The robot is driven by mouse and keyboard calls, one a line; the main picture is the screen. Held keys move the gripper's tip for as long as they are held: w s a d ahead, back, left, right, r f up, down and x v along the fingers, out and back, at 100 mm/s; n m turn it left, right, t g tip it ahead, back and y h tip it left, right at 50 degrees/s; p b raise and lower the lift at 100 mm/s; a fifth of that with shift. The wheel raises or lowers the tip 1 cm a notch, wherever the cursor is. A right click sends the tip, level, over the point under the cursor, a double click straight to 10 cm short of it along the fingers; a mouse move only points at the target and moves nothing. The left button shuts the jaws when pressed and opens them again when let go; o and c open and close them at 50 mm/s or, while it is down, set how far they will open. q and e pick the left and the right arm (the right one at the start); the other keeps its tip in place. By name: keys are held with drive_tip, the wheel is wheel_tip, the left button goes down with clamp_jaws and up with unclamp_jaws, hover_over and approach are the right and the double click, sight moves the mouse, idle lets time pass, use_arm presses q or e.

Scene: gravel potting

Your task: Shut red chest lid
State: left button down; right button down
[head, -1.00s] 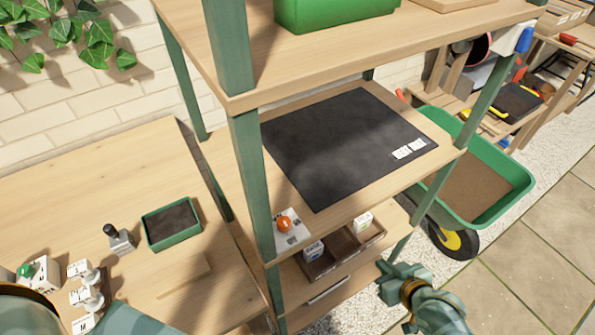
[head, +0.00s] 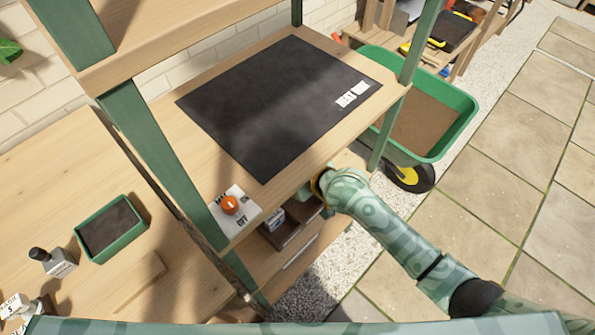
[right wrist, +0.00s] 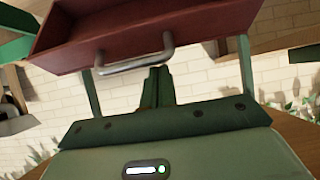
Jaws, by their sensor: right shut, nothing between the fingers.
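A dark red box-like part (right wrist: 110,35) with raised walls fills the top of the right wrist view. It looks like part of the red chest, but I cannot tell lid from body. A silver bar handle (right wrist: 135,62) is on its near face. My right gripper (right wrist: 158,82) is shut and empty, its fingertips just below the handle in the picture; contact is unclear. In the head view my right arm reaches to the shelf's front edge, where the shelf board hides the fingers. No red chest shows there. My left gripper is out of view.
The shelf unit holds a black mat (head: 280,105) and a panel with an orange knob (head: 230,204). A drawer with small boxes (head: 285,230) is below. A green planter (head: 110,228) stands on the left bench. A green wheelbarrow (head: 450,100) stands behind my right arm.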

idle(0.4)
